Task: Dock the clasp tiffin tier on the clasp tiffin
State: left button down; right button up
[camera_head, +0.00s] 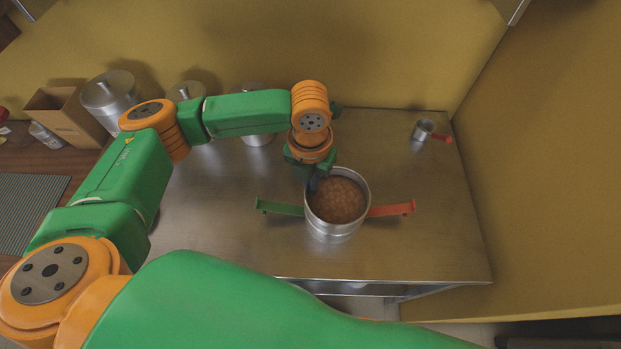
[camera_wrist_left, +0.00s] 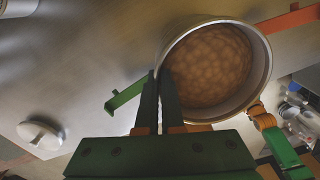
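The clasp tiffin (camera_head: 333,230) is a round steel pot standing on the steel table, with a green clasp arm (camera_head: 280,208) on its left and a red one (camera_head: 390,210) on its right. The clasp tiffin tier appears to be its upper section, a steel ring wall (camera_head: 366,190) around brown food (camera_head: 337,200); the seam between them is hard to make out. My left gripper (camera_head: 316,182) is at the tier's far left rim. In the left wrist view its dark fingers (camera_wrist_left: 160,85) are close together with the rim between their tips. My right gripper is out of view.
A small steel cup with a red handle (camera_head: 423,130) stands at the back right. Lidded canisters (camera_head: 110,92) line the back left, partly behind my left arm. A cardboard box (camera_head: 68,112) stands farther left. The table's right side (camera_head: 435,225) is clear.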

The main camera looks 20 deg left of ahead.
pick_arm(q)
jog(key=shift+f, duration=0.15)
jog(key=c, duration=1.1)
grip_release()
jog(key=shift+o, duration=0.2)
notch_tip(320, 180, up, 13)
